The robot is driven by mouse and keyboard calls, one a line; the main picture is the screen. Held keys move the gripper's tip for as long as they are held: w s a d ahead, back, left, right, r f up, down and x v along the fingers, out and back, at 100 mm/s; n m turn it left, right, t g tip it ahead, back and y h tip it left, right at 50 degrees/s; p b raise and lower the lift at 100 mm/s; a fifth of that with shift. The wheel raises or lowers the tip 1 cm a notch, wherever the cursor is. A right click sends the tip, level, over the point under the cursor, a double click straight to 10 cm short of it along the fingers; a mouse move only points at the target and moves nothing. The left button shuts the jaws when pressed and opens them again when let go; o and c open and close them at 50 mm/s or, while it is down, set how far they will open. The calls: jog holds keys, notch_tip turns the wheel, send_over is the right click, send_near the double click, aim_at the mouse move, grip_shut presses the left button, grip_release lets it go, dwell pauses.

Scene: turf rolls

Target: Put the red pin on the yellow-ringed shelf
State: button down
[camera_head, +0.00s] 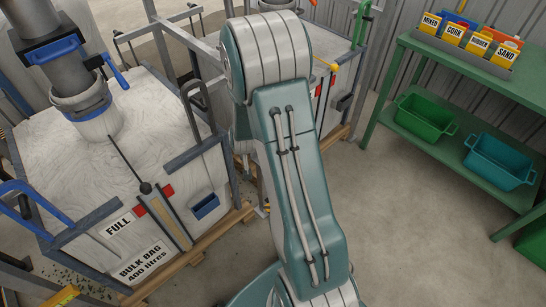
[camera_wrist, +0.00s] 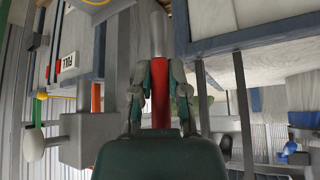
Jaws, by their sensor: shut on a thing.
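In the wrist view my gripper (camera_wrist: 160,75) is shut on the red pin (camera_wrist: 160,95), with one finger on each side. The pin's pale grey end (camera_wrist: 160,38) sticks out beyond the fingertips. Part of a yellow ring (camera_wrist: 97,4) shows on a grey surface at the top edge, left of the pin; most of that surface is cut off. The pin is apart from it in the picture. In the head view my arm covers the middle, and neither my gripper, the pin nor a yellow-ringed shelf can be made out.
A full bulk bag (camera_head: 75,170) in a metal frame stands at left in the head view, with a grey pipe (camera_head: 75,60) above. A green bench (camera_head: 440,60) at right holds labelled boxes and green (camera_head: 425,115) and teal (camera_head: 498,160) bins. Bare floor (camera_head: 400,220) lies between. Grey posts (camera_wrist: 245,110) flank my gripper.

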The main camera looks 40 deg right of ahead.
jog(key=s+d+f+m+h, duration=0.1)
jog(key=s+d+f+m, duration=0.15)
jog(key=s+d, duration=0.45)
jog(key=shift+g, duration=0.3)
jog(key=w+d+f, duration=0.6)
jog(key=w, duration=0.1)
jog(key=w+d+f, duration=0.3)
jog(key=w+f, duration=0.1)
jog(key=shift+d, duration=0.35)
jog(key=shift+f, duration=1.55)
jog(key=c, duration=0.6)
grip_release()
jog(key=shift+f, duration=0.1)
jog(key=shift+c, duration=0.2)
